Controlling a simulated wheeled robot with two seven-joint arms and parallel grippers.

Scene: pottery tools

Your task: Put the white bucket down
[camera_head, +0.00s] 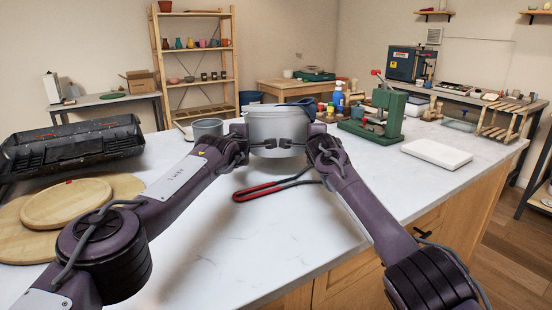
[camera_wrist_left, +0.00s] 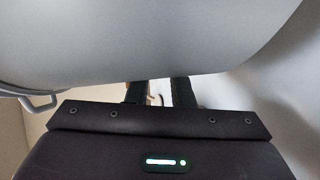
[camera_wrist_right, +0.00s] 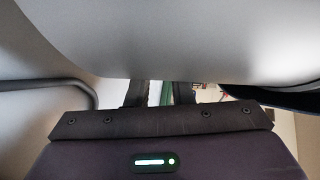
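The white bucket (camera_head: 277,122) is upright at the middle of the head view, between my two grippers. My left gripper (camera_head: 262,145) is at its left front side and my right gripper (camera_head: 291,144) at its right front side, both pointing inward. The bucket's pale wall fills the top of the left wrist view (camera_wrist_left: 150,40) and the right wrist view (camera_wrist_right: 165,40). In both wrist views the fingers show a gap at their bases, but their tips are hidden by the bucket. I cannot tell whether they grip it, or whether its base touches the counter.
A red-handled tool (camera_head: 270,188) lies on the white counter (camera_head: 230,245) in front of the bucket. A grey pot (camera_head: 208,127) stands left, and a green press (camera_head: 374,118) right. Round wooden boards (camera_head: 68,203) and a black tray (camera_head: 75,147) are far left. A white slab (camera_head: 437,153) lies right.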

